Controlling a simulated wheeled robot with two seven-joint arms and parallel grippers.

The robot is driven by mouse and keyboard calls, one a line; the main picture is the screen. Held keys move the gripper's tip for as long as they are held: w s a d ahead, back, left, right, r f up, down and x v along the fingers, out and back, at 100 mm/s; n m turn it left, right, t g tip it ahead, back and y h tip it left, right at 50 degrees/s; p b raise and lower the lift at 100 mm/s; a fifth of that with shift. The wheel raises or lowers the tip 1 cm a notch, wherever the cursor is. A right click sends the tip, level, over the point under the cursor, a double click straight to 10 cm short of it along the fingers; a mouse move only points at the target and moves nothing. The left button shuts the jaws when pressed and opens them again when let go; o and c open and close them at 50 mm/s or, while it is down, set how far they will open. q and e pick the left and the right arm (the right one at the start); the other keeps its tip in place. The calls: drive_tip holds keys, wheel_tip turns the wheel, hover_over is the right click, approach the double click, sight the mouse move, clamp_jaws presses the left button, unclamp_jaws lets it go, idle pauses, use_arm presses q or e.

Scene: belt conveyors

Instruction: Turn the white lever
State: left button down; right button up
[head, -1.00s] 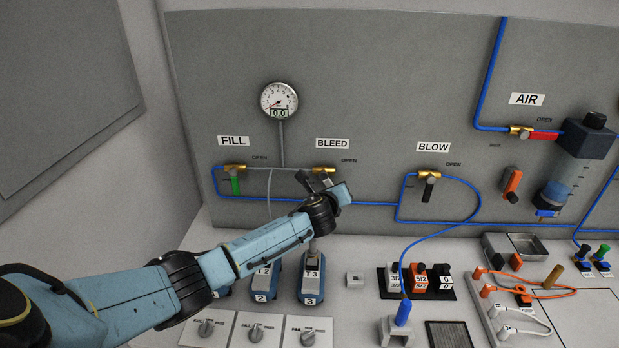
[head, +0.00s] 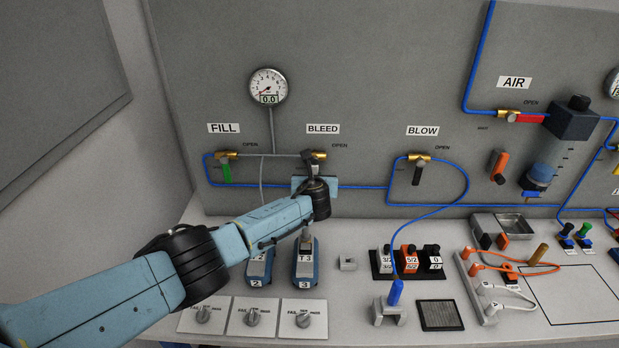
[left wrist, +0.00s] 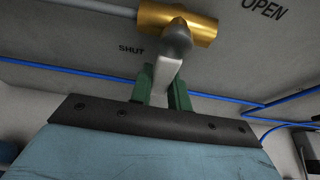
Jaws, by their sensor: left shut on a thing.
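The white lever (left wrist: 168,72) hangs down from the brass BLEED valve (left wrist: 180,24) in the left wrist view, slightly tilted, with the printed word SHUT to its left and OPEN at upper right. My left gripper (left wrist: 161,90) is shut on the lever, its green fingers on either side of it. In the head view the BLEED valve (head: 317,155) sits right above my left gripper (head: 314,167). The lever is mostly hidden there by the gripper. My right gripper is not in view.
Green-levered FILL valve (head: 225,170) stands left and black-levered BLOW valve (head: 417,172) right on the same panel. The gauge (head: 268,86) above reads 0.0. Blue tubing (head: 365,187) runs behind my wrist. Blue-sided units (head: 304,265) and knobs stand on the bench below.

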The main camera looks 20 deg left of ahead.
use_arm(q)
drive_tip(key=shift+f, duration=0.1)
drive_tip(key=c, duration=1.3)
unclamp_jaws()
drive_tip(key=shift+p+v, duration=1.9)
drive_tip(key=shift+v, duration=4.85)
drive_tip(key=shift+a, duration=0.1)
